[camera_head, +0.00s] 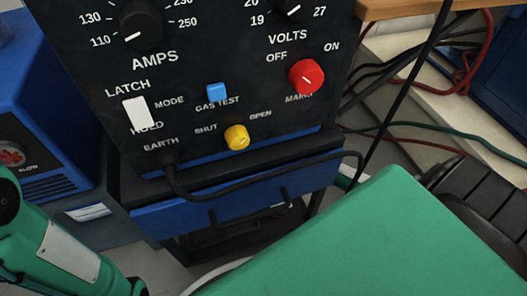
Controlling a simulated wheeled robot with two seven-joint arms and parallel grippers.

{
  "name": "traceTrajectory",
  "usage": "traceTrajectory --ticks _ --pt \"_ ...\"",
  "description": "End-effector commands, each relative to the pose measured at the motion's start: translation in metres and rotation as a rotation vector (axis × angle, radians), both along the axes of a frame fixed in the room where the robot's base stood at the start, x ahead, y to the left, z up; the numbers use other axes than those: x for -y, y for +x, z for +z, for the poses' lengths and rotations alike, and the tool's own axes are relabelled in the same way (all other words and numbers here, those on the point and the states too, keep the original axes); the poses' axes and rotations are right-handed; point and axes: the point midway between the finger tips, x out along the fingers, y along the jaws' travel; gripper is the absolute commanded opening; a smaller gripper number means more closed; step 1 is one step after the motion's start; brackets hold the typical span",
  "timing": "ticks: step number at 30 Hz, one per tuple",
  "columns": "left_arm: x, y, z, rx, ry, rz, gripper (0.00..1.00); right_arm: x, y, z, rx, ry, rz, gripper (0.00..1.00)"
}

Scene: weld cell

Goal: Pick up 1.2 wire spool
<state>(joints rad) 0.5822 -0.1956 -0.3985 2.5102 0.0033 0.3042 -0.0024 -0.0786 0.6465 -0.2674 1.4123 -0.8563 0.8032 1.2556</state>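No wire spool can be made out in the head view. Neither gripper shows. A green link of my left arm comes in at the lower left, but its gripper is out of the picture. A large green surface of the same colour as my arm fills the lower right and hides what lies behind it.
A black welder panel (190,60) stands ahead, with a red mains knob (307,77), a yellow gas knob (237,137) and a white latch switch (136,113). A blue drawer (250,200) sits below it. A black cable (245,184) loops from the earth socket. More cables lie right.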

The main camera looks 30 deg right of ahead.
Motion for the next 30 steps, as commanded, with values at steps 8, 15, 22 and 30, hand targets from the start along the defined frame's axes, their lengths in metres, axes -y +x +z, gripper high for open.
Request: traceTrajectory --ticks 8,15,22,30 --pt "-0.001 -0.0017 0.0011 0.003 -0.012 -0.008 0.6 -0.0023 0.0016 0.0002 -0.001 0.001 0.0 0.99" --pt "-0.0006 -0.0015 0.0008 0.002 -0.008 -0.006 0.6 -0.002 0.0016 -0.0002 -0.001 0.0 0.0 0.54" --pt "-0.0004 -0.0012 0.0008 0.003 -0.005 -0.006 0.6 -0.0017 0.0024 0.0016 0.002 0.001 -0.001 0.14" --pt "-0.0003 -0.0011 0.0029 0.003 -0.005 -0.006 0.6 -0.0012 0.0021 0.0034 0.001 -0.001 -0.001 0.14"
